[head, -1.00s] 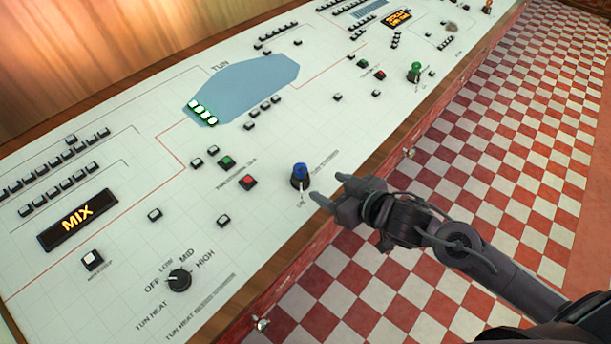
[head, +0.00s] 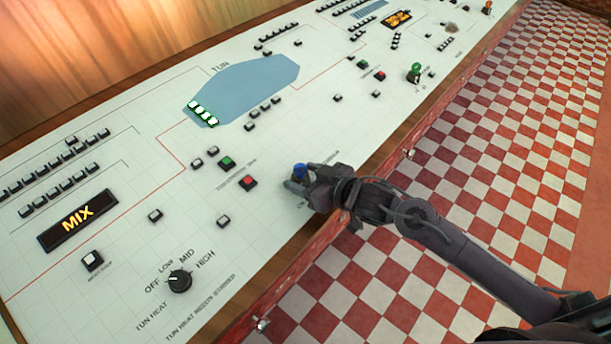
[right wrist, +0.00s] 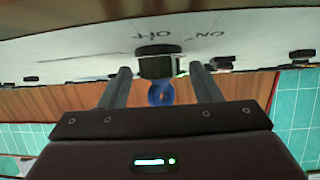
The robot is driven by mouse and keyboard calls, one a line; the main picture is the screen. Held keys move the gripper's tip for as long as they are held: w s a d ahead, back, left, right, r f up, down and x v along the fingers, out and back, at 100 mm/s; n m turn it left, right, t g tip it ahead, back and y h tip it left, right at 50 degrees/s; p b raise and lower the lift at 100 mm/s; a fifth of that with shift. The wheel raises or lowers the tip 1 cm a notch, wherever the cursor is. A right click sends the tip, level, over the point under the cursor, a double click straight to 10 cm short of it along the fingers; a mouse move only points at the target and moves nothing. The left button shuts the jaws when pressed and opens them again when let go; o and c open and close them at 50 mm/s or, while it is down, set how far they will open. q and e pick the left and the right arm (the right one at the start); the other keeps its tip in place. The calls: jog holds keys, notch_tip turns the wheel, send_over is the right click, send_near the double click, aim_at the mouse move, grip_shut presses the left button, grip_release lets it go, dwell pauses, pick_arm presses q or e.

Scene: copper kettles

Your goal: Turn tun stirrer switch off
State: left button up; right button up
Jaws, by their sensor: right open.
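The blue-topped switch (head: 300,169) stands on the white control panel (head: 110,240), below the TUN drawing. In the right wrist view its black base (right wrist: 160,65) and blue top (right wrist: 160,93) show between my fingers, with upside-down OFF and ON lettering on the panel beside it. My right gripper (head: 298,183) is open, with one finger on either side of the switch. Gaps show between the fingers and the base in the right wrist view. In the head view the gripper hides the switch's lower part. My left gripper is not in view.
A green button (head: 227,162) and a red button (head: 248,182) sit left of the switch. A black TUN HEAT dial (head: 179,281) and a lit MIX display (head: 78,219) are further left. A similar green-topped switch (head: 415,69) stands further right. The checkered floor lies beyond the panel's wooden edge.

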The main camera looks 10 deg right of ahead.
jog(key=shift+c, duration=0.2)
jog(key=c, duration=1)
jog(key=shift+o, duration=0.2)
